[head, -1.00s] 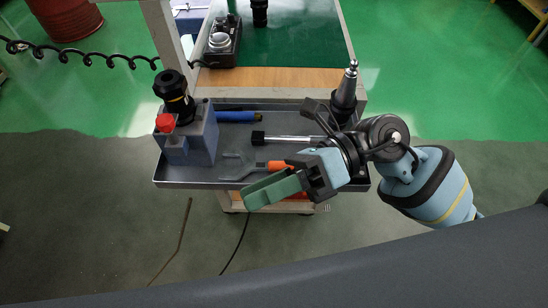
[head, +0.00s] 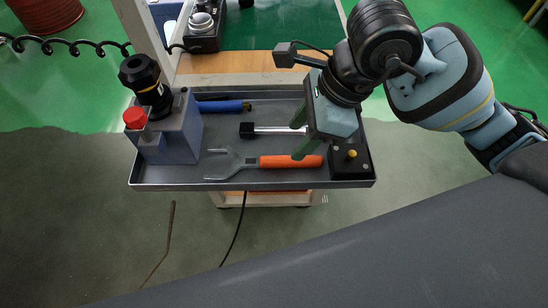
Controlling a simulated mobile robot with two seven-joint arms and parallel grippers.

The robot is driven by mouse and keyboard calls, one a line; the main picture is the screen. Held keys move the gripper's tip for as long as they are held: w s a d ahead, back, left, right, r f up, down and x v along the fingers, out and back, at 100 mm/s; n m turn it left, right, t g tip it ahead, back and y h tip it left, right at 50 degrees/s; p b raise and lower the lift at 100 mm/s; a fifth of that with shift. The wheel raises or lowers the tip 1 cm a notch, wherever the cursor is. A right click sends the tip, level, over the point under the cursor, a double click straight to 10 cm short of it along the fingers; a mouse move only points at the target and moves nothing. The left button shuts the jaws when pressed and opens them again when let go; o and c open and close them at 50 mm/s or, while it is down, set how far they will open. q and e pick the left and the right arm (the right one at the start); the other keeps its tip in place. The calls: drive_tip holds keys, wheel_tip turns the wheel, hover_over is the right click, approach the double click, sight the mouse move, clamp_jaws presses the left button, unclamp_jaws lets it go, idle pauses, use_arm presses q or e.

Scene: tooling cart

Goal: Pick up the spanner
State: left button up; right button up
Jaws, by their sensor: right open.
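The spanner, with a grey forked head and an orange handle (head: 282,162), lies flat in the front of the grey tray, its head pointing left. My right gripper (head: 300,136) points down over the tray, at the handle's right part. Its green fingers are apart with nothing held between them. The front finger overlaps the handle's far edge in the picture; I cannot tell whether it touches. My left gripper is not in view.
Behind the spanner lie a black-headed tool with a chrome shaft (head: 275,130) and a blue-handled tool (head: 222,106). A blue-grey block (head: 172,137) with a black holder stands left.

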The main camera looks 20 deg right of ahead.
sight(285, 158)
drive_tip(key=shift+x, duration=3.4)
drive_tip(key=shift+s+d, duration=0.1)
drive_tip(key=shift+s, duration=0.05)
drive_tip(key=shift+f, duration=0.3)
clamp_jaws()
